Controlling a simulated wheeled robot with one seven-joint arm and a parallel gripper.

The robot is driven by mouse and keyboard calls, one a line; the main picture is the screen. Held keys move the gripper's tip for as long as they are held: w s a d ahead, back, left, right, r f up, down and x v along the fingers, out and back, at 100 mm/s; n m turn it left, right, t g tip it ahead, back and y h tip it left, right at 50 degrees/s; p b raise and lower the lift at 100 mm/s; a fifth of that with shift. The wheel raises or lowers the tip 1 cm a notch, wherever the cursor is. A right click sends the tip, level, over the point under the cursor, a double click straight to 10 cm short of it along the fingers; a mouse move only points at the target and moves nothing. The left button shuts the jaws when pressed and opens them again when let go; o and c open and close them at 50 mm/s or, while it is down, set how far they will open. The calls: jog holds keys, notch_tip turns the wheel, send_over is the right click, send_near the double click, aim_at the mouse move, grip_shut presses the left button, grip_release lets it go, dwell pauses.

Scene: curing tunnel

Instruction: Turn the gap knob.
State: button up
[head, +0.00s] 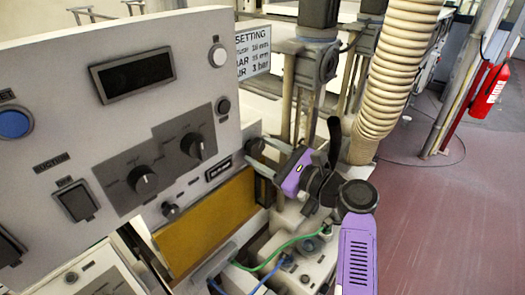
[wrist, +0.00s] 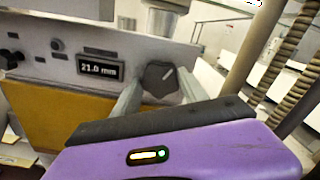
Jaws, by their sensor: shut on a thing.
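The gap knob (wrist: 160,76) is a dark, faceted knob with a white pointer line, at the right end of the panel in the wrist view. The pointer leans up and to the right. My gripper (wrist: 161,92) has one pale finger on each side of the knob and is shut on it. In the head view my purple gripper (head: 256,154) reaches left to the panel's right end, and its fingers partly hide the knob. A small display (wrist: 99,69) left of the knob reads 21.0 mm. It also shows in the head view (head: 218,169), unreadable there.
The white control panel (head: 60,130) carries two dark dials (head: 142,180), a blue button (head: 14,123) and a blank screen (head: 132,75). A partly hidden settings sign (head: 253,52) hangs behind. A ribbed hose (head: 395,75) stands right of my gripper. Floor at right is clear.

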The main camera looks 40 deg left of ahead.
jog(key=shift+f+m, duration=0.15)
jog(key=shift+m, duration=0.75)
jog(key=o, duration=1.4)
jog(key=d, duration=0.2)
jog(key=d+b, duration=0.1)
jog(key=d, duration=0.5)
jog(key=shift+s+b, duration=0.3)
jog(key=shift+b, duration=0.1)
